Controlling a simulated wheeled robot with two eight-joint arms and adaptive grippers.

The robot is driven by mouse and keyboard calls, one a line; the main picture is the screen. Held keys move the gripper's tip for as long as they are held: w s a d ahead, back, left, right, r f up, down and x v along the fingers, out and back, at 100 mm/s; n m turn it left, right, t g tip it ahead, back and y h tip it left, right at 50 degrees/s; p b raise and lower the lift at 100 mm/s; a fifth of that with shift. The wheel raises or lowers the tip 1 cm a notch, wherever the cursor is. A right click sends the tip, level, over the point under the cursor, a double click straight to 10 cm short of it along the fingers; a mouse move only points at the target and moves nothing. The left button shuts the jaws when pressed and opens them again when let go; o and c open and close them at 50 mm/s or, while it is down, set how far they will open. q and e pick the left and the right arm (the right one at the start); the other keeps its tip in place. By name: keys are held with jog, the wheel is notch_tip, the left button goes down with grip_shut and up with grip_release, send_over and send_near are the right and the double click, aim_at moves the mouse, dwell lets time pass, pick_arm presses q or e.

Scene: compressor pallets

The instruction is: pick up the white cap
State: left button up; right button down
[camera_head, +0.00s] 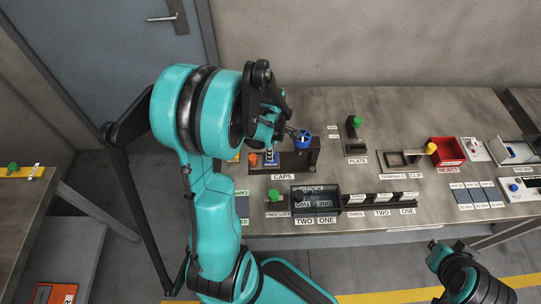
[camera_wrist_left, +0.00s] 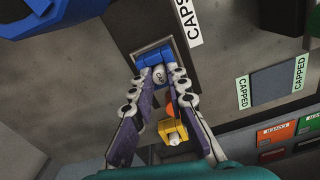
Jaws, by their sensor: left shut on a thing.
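The white cap (camera_wrist_left: 159,74) shows in the left wrist view as a small pale round piece between the two fingertips. My left gripper (camera_wrist_left: 161,78) is shut on it, with a dark finger pressing from each side. A blue piece (camera_wrist_left: 152,55) lies right beyond the fingertips. An orange cap (camera_wrist_left: 170,108) and a yellow part (camera_wrist_left: 173,131) show between the fingers, nearer the wrist. In the head view my left gripper (camera_head: 270,146) points down at the caps stand, behind the CAPS label (camera_head: 283,177); the white cap is hard to make out there. My right gripper is not visible, only part of that arm.
An orange cap (camera_head: 252,159) stands left of the gripper and a blue round part (camera_head: 303,139) to its right. A dark bin (camera_head: 316,203) stands in front. The plate stand (camera_head: 355,130) and red reject bin (camera_head: 446,150) are further right. The back of the table is clear.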

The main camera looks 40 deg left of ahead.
pick_arm(q)
jog(key=shift+r, duration=0.1)
notch_tip(320, 180, up, 10)
jog(key=p, duration=0.4)
dwell(0.9)
